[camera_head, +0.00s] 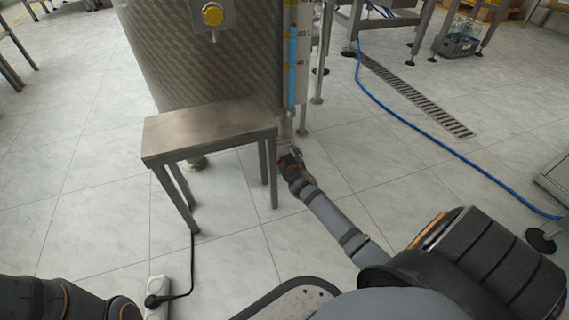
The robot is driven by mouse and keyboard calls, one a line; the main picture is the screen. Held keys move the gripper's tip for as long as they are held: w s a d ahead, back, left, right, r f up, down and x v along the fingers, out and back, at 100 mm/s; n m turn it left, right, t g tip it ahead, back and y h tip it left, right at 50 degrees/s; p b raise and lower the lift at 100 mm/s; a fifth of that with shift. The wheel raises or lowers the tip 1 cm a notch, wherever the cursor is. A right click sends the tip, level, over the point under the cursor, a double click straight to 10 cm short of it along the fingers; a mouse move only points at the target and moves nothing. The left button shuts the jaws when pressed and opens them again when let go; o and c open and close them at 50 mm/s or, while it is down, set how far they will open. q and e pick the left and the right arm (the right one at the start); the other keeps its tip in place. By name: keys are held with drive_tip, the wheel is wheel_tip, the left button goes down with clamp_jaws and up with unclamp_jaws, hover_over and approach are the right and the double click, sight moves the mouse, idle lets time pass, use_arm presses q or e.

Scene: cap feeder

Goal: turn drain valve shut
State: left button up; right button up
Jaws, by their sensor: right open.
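The drain valve cannot be made out clearly; a small metal fitting (284,143) shows low at the tank's right side, partly hidden by my right gripper. My right gripper (287,157) is open and close against this fitting, just right of the metal stool. I cannot tell whether it touches the fitting or has a handle between its fingers. The steel tank (170,60) stands behind the stool and carries a sight gauge (292,60) with blue liquid. My left arm shows at the lower left, but its gripper is out of view.
A metal stool (210,128) stands in front of the tank, close left of my right gripper. A power strip (158,297) with a black cable lies on the floor. A blue hose (400,117) and a floor drain grate (415,95) lie to the right. Tiled floor there is mostly free.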

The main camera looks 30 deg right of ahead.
wheel_tip(320, 180, up, 5)
drive_tip(key=shift+r, duration=0.1)
idle(0.6)
